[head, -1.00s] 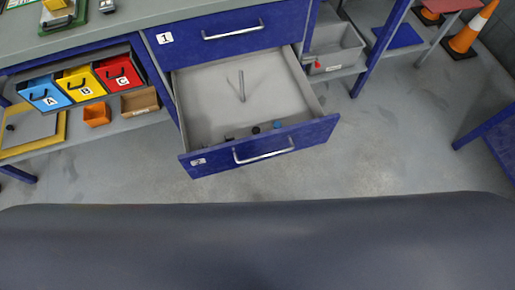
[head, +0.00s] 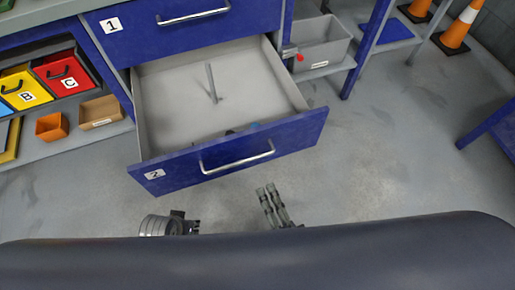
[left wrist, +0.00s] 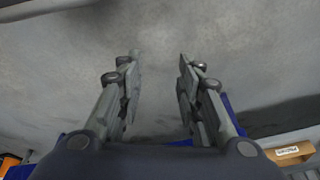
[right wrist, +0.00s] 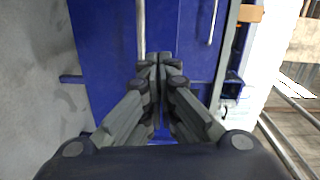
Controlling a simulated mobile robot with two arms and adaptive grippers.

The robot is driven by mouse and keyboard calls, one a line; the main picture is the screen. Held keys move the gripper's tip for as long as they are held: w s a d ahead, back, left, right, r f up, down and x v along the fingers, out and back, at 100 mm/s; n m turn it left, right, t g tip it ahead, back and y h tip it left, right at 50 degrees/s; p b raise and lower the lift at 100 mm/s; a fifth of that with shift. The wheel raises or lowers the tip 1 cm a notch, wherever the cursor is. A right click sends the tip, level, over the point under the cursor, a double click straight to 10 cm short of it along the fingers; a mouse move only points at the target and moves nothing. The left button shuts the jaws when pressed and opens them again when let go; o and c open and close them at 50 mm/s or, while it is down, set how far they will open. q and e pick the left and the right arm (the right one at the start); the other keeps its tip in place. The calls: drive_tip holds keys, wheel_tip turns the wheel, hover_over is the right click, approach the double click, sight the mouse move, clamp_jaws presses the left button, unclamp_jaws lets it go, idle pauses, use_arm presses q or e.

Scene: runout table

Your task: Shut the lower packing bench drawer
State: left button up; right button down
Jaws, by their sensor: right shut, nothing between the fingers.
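The lower drawer (head: 235,151), blue with a label 2 and a silver bar handle (head: 237,158), is pulled well out beneath the closed drawer 1 (head: 185,30). A grey rod (head: 212,84) and small items are inside it. My right gripper (head: 265,190) is shut and empty, in front of the drawer front and below the handle in the head view. In the right wrist view its fingers (right wrist: 158,60) point at the blue front, near a handle bar (right wrist: 140,30); contact cannot be told. My left gripper (left wrist: 160,65) is open and empty, facing the floor; in the head view it is partly hidden.
Blue, yellow and red bins stand left of the drawer, with an orange bin (head: 52,126) and a cardboard box (head: 101,111) on the low shelf. A grey bin (head: 322,42) is to the right. Traffic cones (head: 459,27) stand far right. The floor in front is clear.

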drive_tip(key=r+m, duration=0.1)
drive_tip(key=r, duration=0.1)
approach(247, 136)
drive_tip(key=shift+t, duration=0.4)
drive_tip(key=x, duration=0.6)
drive_tip(key=shift+f+b, duration=0.35)
drive_tip(key=shift+w+a, duration=0.15)
drive_tip(key=shift+w, duration=0.3)
use_arm(q)
drive_tip(key=r, duration=0.3)
drive_tip(key=shift+w+d+r, duration=0.1)
drive_tip(key=shift+w+d, duration=0.05)
drive_tip(key=shift+w, duration=0.2)
use_arm(e)
drive_tip(key=shift+w, duration=0.15)
